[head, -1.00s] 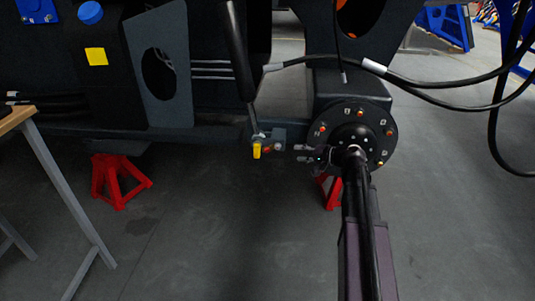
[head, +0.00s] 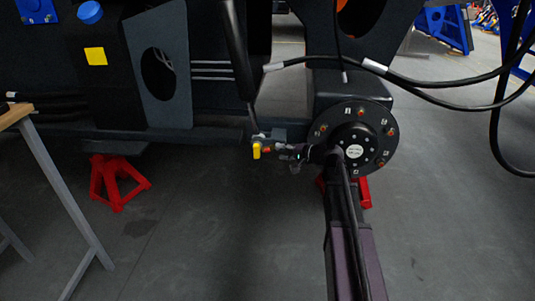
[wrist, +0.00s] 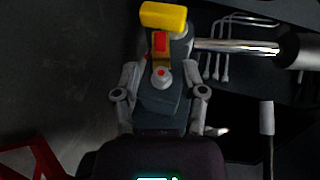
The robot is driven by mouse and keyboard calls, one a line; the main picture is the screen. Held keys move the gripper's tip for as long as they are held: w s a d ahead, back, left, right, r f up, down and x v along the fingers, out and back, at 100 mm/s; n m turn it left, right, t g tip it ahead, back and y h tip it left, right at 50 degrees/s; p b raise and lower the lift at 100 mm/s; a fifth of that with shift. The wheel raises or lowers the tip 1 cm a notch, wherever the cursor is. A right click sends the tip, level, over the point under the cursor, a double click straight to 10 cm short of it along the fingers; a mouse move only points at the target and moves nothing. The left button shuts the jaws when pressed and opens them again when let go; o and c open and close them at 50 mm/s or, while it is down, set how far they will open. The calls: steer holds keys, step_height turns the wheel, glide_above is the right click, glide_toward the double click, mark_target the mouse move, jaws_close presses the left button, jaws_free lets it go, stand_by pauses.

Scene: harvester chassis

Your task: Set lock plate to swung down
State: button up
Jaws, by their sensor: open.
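A yellow handle (wrist: 163,16) stands at the top of the wrist view. Just below it are a small red-and-orange plate (wrist: 160,43), which looks like the lock plate, and a round pin with a red centre (wrist: 161,76) on a dark grey block (wrist: 158,103). My gripper (wrist: 160,88) is open, with one finger on each side of this block; whether they touch it I cannot tell. In the head view the yellow handle (head: 256,151) hangs below the chassis beam, and my gripper (head: 281,151) reaches it from the right, hiding the plate and block in part.
A shiny rod and cylinder (wrist: 240,47) lie right of the handle in the wrist view. In the head view a round hub (head: 374,125) is close behind my wrist, and black hoses (head: 440,82) loop at right. A red stand (head: 118,182) is at lower left.

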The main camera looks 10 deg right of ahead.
mark_target(270, 151)
steer(key=shift+b+x, duration=0.65)
steer(key=shift+x, duration=2.55)
steer(key=shift+c, duration=0.2)
jaws_close()
